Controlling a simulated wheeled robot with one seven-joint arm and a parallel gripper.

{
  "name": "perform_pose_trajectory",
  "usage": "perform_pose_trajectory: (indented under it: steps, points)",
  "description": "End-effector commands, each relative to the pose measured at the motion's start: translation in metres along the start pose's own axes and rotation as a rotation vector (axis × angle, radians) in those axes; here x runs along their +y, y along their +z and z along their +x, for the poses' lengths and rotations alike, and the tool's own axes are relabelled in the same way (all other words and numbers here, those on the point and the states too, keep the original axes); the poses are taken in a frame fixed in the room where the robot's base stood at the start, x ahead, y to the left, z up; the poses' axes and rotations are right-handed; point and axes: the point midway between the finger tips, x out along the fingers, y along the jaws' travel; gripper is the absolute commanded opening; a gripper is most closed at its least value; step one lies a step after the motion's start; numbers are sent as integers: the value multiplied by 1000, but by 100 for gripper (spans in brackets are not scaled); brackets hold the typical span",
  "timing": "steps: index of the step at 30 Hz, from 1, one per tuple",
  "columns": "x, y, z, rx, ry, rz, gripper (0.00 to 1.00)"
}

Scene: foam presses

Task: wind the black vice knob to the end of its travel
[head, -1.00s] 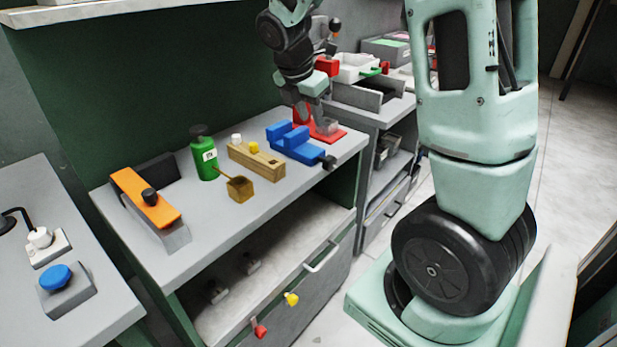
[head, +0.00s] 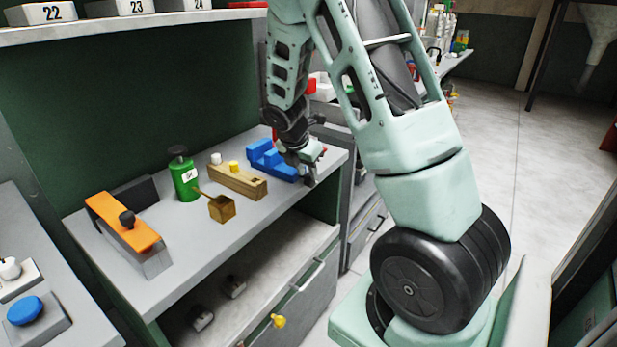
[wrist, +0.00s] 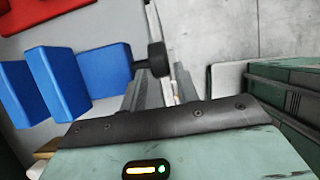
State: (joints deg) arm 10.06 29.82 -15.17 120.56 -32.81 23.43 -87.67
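The blue vice (head: 272,165) lies at the right end of the grey workbench. In the wrist view its blue jaw blocks (wrist: 60,82) fill the left side. The black vice knob (wrist: 154,60) sticks out to the right of the blue body, past the bench edge. My gripper (wrist: 160,88) is open, with its two grey fingers apart. The knob shows at the gap between them; I cannot tell whether either finger touches it. In the head view my gripper (head: 309,168) is at the vice's right end and hides the knob.
A wooden block (head: 238,182) with white and yellow knobs, a small wooden box (head: 221,209), a green bottle (head: 184,180) and an orange-topped press (head: 122,220) stand left of the vice. A red piece (wrist: 40,12) lies behind it. Floor is clear at the right.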

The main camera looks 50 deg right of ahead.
Motion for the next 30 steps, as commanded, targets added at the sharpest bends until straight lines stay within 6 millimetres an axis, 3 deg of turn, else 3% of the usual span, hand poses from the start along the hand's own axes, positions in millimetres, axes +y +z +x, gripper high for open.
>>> perform_pose_trajectory:
  steps: [6,16,17,20,30]
  points:
    - [0,0,23,0,-1,0,31]
    - [0,0,26,0,1,1,31]
    - [0,0,26,0,1,1,28]
    - [0,0,26,0,1,1,0]
    - [0,3,24,16,-1,3,0]
